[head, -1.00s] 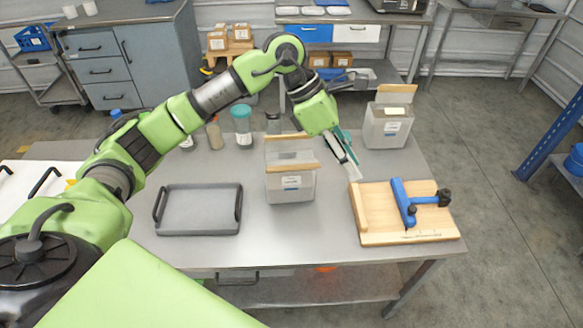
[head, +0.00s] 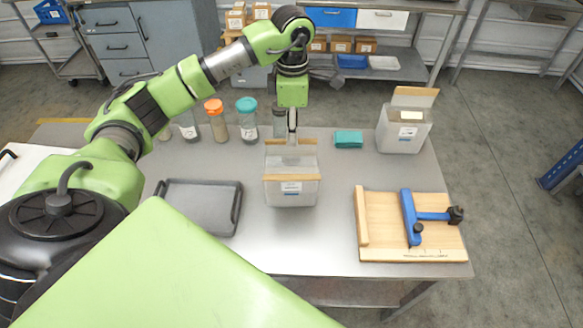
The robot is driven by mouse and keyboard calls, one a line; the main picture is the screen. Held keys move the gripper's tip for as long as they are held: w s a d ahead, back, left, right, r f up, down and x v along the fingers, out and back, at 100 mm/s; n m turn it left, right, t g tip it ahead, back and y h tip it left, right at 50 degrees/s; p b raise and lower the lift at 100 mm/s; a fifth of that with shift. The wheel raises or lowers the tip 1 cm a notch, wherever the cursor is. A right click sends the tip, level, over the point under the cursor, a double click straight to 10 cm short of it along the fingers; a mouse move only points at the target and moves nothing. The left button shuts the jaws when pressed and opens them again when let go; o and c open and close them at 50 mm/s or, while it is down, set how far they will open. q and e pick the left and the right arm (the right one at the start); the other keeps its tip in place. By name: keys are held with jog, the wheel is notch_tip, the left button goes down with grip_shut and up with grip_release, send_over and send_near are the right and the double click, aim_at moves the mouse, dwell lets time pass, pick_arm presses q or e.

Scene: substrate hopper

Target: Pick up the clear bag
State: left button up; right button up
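My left gripper (head: 292,140) points straight down over the open top of a translucent bin (head: 291,193) with wooden strips and a white label, in the middle of the table. Its fingers are seen edge-on, and the tips are at or just inside the bin's opening. I cannot tell whether they are open or shut. I cannot pick out a clear bag for certain. Something pale and see-through shows inside the bin around the fingertips, too faint to name. My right gripper is not in view.
A second bin (head: 402,133) stands at the table's back right, beside a teal block (head: 348,139). A grey tray (head: 200,208) lies left of the middle bin. A wooden board (head: 385,240) with a blue tool (head: 411,215) lies right. Several lidded jars (head: 247,125) stand behind.

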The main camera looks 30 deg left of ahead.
aim_at(291, 155)
pick_arm(q)
jog(key=shift+s+f+p, duration=0.15)
jog(key=shift+f+p, duration=0.65)
jog(key=shift+f, duration=0.1)
notch_tip(291, 155, down, 2)
jog(key=shift+f+p, duration=0.15)
jog(key=shift+p, duration=0.45)
jog(key=shift+a+f, duration=0.1)
jog(key=shift+f, duration=0.6)
grip_shut()
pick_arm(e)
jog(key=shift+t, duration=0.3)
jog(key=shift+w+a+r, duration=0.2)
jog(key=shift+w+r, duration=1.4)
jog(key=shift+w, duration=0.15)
